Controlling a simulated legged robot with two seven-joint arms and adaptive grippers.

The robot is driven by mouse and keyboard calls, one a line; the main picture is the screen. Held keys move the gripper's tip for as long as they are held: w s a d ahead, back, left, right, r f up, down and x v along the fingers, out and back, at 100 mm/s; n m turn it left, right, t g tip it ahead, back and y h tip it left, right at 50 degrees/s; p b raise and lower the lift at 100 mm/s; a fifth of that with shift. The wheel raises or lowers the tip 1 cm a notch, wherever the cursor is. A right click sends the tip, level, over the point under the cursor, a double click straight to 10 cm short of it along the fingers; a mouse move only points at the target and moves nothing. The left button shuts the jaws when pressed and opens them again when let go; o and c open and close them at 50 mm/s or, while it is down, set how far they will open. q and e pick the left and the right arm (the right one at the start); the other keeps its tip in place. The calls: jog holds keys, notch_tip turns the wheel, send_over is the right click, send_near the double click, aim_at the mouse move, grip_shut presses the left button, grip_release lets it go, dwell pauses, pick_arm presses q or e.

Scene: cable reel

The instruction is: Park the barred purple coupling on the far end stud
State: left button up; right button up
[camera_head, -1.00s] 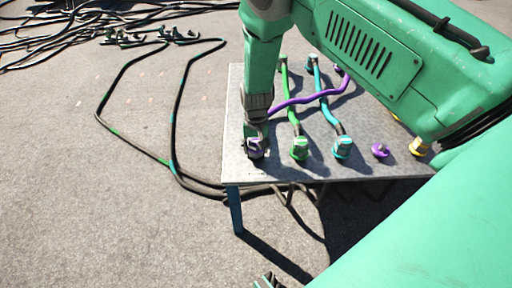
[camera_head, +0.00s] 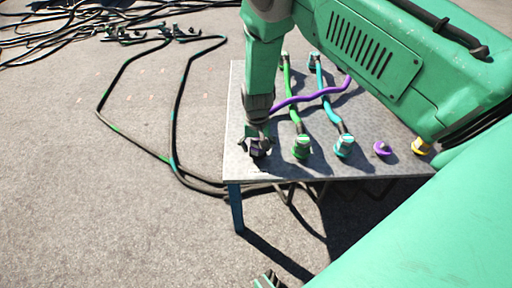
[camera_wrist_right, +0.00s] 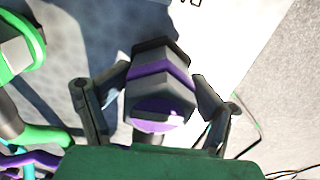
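The barred purple coupling (camera_wrist_right: 160,88), dark grey with a purple band and purple end face, stands at the near left corner of the metal table. It also shows, partly hidden, in the head view (camera_head: 260,150). My right gripper (camera_head: 257,143) is open around it, with a finger on either side in the wrist view (camera_wrist_right: 163,82) and small gaps showing. The gripper hides the coupling's base, so I cannot tell how it sits on a stud. A purple hose (camera_head: 310,98) runs from the back toward it. A dark part at the bottom edge may be my left gripper (camera_head: 268,281); its fingers are unclear.
On the table (camera_head: 236,165), a green coupling (camera_head: 301,147) and a teal coupling (camera_head: 343,147) stand in the same row. A purple piece (camera_head: 382,149) and a yellow piece (camera_head: 420,147) are farther right. Black cables (camera_head: 172,130) lie on the ground at left.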

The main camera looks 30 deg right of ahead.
aim_at(257, 139)
jog(key=shift+s+d, duration=0.1)
jog(key=shift+r, duration=0.4)
notch_tip(257, 139, up, 12)
jog(key=p, duration=0.4)
jog(key=shift+r, duration=0.15)
jog(key=s+f+n+h, duration=0.1)
jog(key=s+f, duration=0.3)
jog(key=s, duration=0.2)
jog(key=s+f+n, duration=0.2)
jog(key=s+f, duration=0.2)
jog(key=s, duration=0.3)
jog(key=s+a+n, duration=0.2)
jog(key=s, duration=0.6)
jog(key=s+a+f+n+y, duration=0.1)
jog(key=s+n, duration=0.1)
jog(key=s, duration=0.7)
jog(key=shift+s+a+f, duration=0.2)
jog(key=shift+a, duration=0.2)
jog(key=shift+w, duration=0.1)
